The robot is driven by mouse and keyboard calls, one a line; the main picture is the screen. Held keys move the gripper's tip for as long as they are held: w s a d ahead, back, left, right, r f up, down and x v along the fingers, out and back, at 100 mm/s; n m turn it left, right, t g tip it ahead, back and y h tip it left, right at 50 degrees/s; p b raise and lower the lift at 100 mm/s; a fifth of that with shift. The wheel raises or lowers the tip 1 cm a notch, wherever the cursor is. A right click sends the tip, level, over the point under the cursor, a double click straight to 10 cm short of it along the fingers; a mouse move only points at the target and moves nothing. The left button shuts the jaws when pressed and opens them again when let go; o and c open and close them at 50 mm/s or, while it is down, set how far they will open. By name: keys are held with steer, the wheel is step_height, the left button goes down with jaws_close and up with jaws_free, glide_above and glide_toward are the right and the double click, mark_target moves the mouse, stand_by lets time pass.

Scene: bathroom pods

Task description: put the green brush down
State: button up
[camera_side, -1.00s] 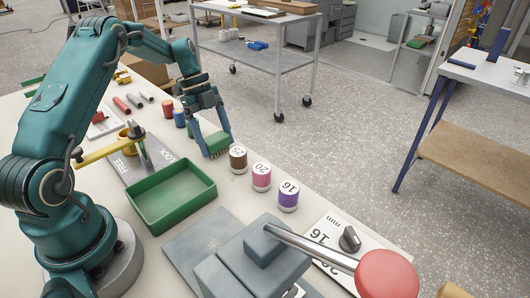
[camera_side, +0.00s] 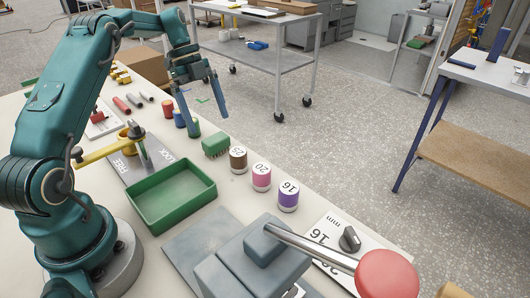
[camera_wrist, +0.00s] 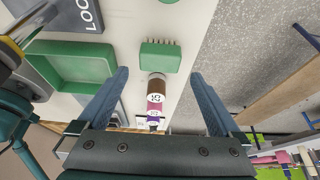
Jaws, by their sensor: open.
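The green brush (camera_side: 215,145) rests on the white table, behind the brown-topped cylinder and near the table's right edge. In the wrist view the brush (camera_wrist: 160,56) lies ahead of my fingertips, with its bristles pointing up in the picture. My gripper (camera_side: 209,106) is raised above and behind the brush, apart from it. In the wrist view my gripper (camera_wrist: 160,74) has its two blue fingers wide apart with nothing between them in its grip.
A green tray (camera_side: 172,196) stands left of the brush. Brown (camera_side: 238,160), pink (camera_side: 261,177) and purple (camera_side: 288,195) cylinders line the table's right edge. A grey press with a red knob (camera_side: 387,274) stands in front. Small red and blue cylinders stand behind.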

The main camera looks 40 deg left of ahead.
steer(key=s+d+r+n+t+y, duration=0.25)
steer(key=s+d+r+n, duration=0.25)
steer(key=d+r+n, duration=0.4)
steer(key=s+d+n+t+y, duration=0.2)
steer(key=s+d+n, duration=0.6)
steer(key=s, duration=0.4)
steer(key=shift+f+n+t, duration=0.3)
steer(key=shift+n+t, duration=0.2)
steer(key=shift+t, duration=0.05)
steer(key=shift+s, duration=0.1)
steer(key=shift+c, duration=1.4)
